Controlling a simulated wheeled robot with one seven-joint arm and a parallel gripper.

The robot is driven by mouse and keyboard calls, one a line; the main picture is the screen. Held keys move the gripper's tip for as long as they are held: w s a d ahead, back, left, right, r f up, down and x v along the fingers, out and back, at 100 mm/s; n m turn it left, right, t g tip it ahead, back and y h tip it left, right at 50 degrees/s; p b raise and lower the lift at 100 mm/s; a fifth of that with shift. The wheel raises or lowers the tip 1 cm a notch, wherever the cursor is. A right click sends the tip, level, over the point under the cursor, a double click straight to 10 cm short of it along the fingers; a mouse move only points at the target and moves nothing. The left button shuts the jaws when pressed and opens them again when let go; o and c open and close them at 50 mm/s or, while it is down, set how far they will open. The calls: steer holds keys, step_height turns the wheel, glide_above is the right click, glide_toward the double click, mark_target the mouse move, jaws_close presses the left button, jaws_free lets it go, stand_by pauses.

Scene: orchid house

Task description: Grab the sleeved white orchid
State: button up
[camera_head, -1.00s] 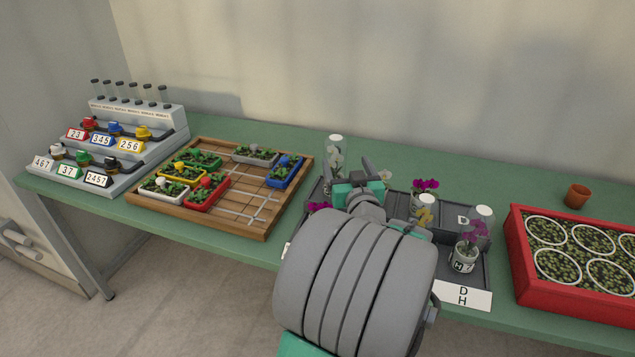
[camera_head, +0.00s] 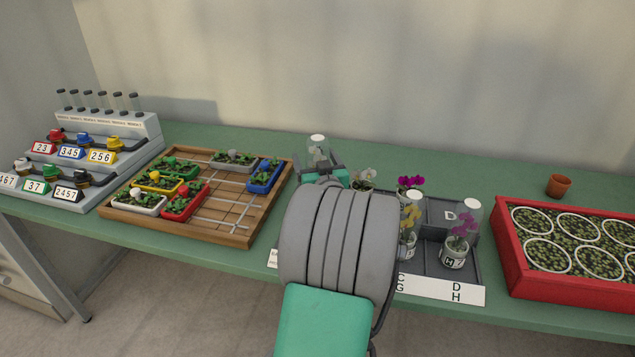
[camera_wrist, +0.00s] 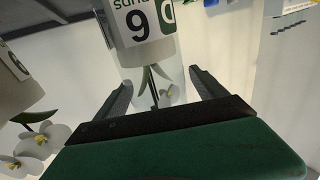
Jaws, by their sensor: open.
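The sleeved white orchid (camera_head: 318,152) stands at the back left of the dark tray (camera_head: 462,265), its clear sleeve topped with white. In the wrist view, which is upside down, its white pot (camera_wrist: 143,22) is marked 6 and its white bloom (camera_wrist: 168,92) shows inside the sleeve. My gripper (camera_wrist: 155,78) is open, with one finger on each side of the sleeve; I cannot tell whether they touch it. In the head view my gripper (camera_head: 322,168) is partly hidden by my arm. An unsleeved white orchid (camera_head: 364,179) stands just right; it also shows in the wrist view (camera_wrist: 38,138).
Purple orchid (camera_head: 411,183), sleeved yellow orchid (camera_head: 411,215) and sleeved purple orchid (camera_head: 461,235) stand right of my arm. A red crate (camera_head: 560,285) is further right. A wooden board (camera_head: 225,232) with seedling trays lies left. Bench behind is clear.

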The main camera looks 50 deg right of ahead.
jaws_close()
stand_by(0.8)
